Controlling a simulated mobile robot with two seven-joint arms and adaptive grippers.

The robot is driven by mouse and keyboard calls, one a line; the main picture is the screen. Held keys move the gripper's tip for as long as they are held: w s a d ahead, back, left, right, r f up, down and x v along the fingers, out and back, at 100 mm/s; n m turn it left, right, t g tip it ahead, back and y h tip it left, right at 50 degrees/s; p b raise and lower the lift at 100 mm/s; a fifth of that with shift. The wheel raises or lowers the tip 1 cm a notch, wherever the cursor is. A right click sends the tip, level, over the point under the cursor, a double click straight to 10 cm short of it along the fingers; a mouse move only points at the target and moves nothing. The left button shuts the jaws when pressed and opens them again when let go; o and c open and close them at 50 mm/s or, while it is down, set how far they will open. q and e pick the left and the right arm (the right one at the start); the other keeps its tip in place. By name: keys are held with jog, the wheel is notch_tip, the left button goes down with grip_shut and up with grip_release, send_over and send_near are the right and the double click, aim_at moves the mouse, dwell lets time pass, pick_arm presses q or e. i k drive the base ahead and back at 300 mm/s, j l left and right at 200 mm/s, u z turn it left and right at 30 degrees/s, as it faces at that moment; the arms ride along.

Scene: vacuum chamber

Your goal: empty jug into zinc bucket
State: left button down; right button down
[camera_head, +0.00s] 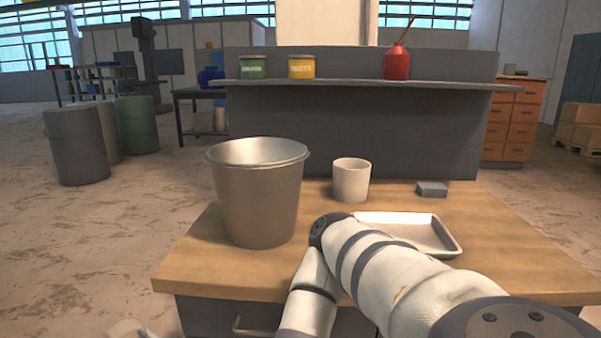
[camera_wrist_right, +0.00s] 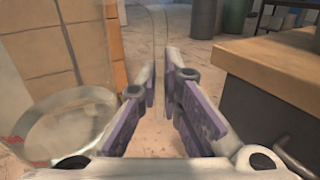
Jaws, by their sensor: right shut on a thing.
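The zinc bucket (camera_head: 257,195) stands upright on the left part of the wooden bench in the head view. I cannot see down to its bottom. My right arm reaches across the front of the bench, with its gripper outside the head view. In the right wrist view my right gripper (camera_wrist_right: 160,88) has its purple-padded fingers shut on part of a clear, see-through jug (camera_wrist_right: 62,125). The jug's round outline and red marks show at the left of that view. Its contents cannot be made out. My left gripper is not in view.
On the bench (camera_head: 185,268) stand a pale cup (camera_head: 351,180), a shallow metal tray (camera_head: 440,238) and a small grey block (camera_head: 432,189). A shelf behind holds a green can (camera_head: 253,67), a yellow can (camera_head: 301,67) and a red oil can (camera_head: 397,63).

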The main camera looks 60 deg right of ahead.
aim_at(257, 180)
jog(key=j+z, duration=0.15)
jog(key=z, duration=0.3)
jog(key=i+j+z, duration=0.1)
jog(key=j+z, duration=0.15)
jog(key=z, duration=0.25)
jog(key=j+z, duration=0.2)
jog(key=z, duration=0.25)
jog(key=j+z, duration=0.2)
jog(key=z, duration=0.3)
jog(key=j+z, duration=0.15)
jog(key=z, duration=0.3)
